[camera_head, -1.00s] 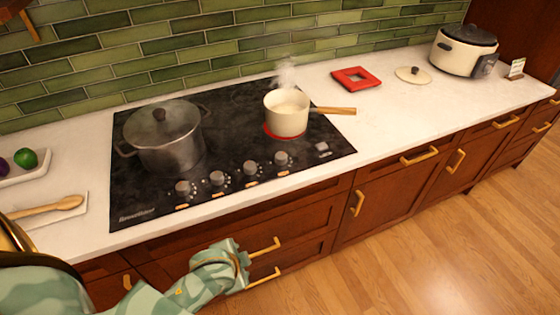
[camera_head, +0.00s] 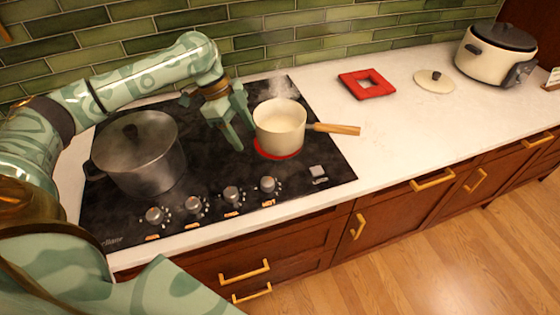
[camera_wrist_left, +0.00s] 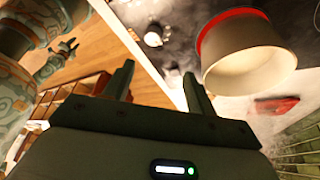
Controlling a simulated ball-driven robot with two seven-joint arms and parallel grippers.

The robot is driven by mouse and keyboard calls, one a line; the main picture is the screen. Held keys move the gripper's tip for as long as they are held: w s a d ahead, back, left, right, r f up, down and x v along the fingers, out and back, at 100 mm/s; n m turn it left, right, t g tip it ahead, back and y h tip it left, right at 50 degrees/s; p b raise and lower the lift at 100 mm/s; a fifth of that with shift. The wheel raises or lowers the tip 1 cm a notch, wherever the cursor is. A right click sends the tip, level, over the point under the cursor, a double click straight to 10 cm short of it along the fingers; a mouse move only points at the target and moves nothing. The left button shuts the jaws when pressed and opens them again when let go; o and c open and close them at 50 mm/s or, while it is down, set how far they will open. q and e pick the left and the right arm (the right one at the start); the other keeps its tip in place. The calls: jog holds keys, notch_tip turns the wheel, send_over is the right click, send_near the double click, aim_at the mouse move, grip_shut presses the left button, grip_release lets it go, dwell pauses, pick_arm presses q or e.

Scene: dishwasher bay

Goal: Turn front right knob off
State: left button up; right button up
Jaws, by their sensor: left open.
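The cooktop (camera_head: 220,165) carries a row of several knobs along its front edge. The rightmost knob (camera_head: 268,184) is nearest the cream saucepan (camera_head: 280,125), which sits steaming on a red-glowing burner. My left gripper (camera_head: 243,132) is open and empty, fingers pointing down, above the cooktop just left of the saucepan and behind the knobs. In the left wrist view, its fingers (camera_wrist_left: 157,75) are apart, with the saucepan (camera_wrist_left: 245,62) at the upper right and a knob (camera_wrist_left: 153,36) beyond. My right gripper (camera_wrist_left: 62,55) appears small at the left there; its jaws are unclear.
A lidded grey pot (camera_head: 140,160) stands on the cooktop's left, beneath my left arm. The saucepan's wooden handle (camera_head: 335,129) sticks out right. A red trivet (camera_head: 367,84), a lid (camera_head: 434,81) and a cream cooker (camera_head: 495,55) stand along the counter.

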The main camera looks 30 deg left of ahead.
pick_arm(q)
jog(key=b, duration=0.2)
send_near(266, 181)
jog(key=s+f, duration=0.1)
jog(key=d+f, duration=0.1)
jog(key=w+f+b, duration=0.1)
jog(key=f, duration=0.1)
jog(key=shift+w+d, duration=0.2)
jog(key=shift+d, duration=0.15)
jog(key=b+x, duration=0.1)
jog(key=x, duration=0.2)
jog(key=shift+s+d+f, duration=0.1)
jog(key=shift+f, duration=0.3)
jog(key=shift+d+f, duration=0.15)
jog(key=shift+f, duration=0.3)
jog(key=shift+d, duration=0.1)
jog(key=c, duration=1)
pick_arm(e)
jog(key=s+f, duration=0.4)
jog(key=shift+s, duration=0.35)
